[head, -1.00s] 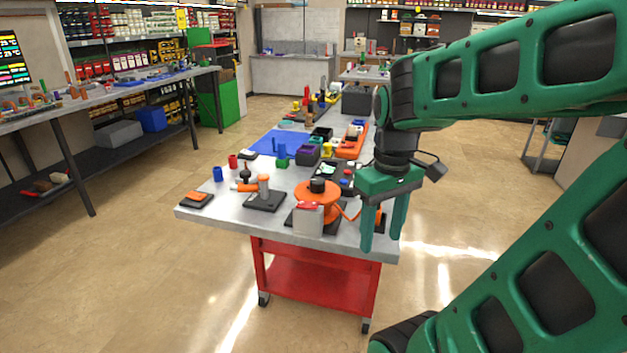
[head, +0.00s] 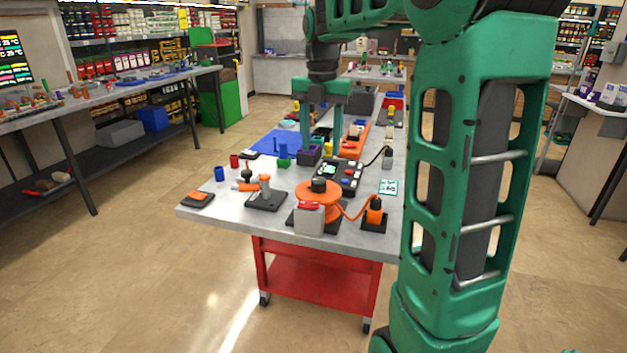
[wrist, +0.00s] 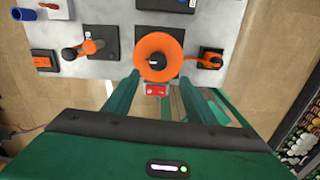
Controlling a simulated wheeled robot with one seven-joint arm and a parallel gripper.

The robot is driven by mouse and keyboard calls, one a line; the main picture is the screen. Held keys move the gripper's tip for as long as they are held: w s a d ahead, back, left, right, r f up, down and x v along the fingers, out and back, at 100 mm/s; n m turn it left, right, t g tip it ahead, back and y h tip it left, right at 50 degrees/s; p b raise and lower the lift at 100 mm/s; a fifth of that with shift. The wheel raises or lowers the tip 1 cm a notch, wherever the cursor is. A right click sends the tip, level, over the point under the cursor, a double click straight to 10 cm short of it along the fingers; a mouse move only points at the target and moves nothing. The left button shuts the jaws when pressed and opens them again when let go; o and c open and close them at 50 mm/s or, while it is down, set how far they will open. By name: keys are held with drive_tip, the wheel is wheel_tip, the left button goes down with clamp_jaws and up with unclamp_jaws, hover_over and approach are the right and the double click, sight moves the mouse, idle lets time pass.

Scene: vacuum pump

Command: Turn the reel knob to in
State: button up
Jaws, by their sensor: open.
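The orange reel (head: 313,198) sits on a dark base near the table's front edge, with a black knob (head: 319,185) on top. In the wrist view the reel (wrist: 144,53) is at top centre, and its knob (wrist: 156,59) shows dark in the middle. My gripper (head: 321,143) is open and empty, fingers pointing down, in the air above the table. In the wrist view its fingers (wrist: 160,77) spread to either side below the reel, apart from the knob. The knob's markings are too small to read.
A white block with a red top (head: 308,215) stands directly in front of the reel. An orange cable runs right to an orange plug (head: 374,215) on a dark base. Bins and a black control box (head: 340,174) lie behind.

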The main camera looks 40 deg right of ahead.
sight(319, 180)
drive_tip(key=shift+n, duration=0.4)
drive_tip(key=f, duration=1)
drive_tip(key=shift+w+f, duration=0.3)
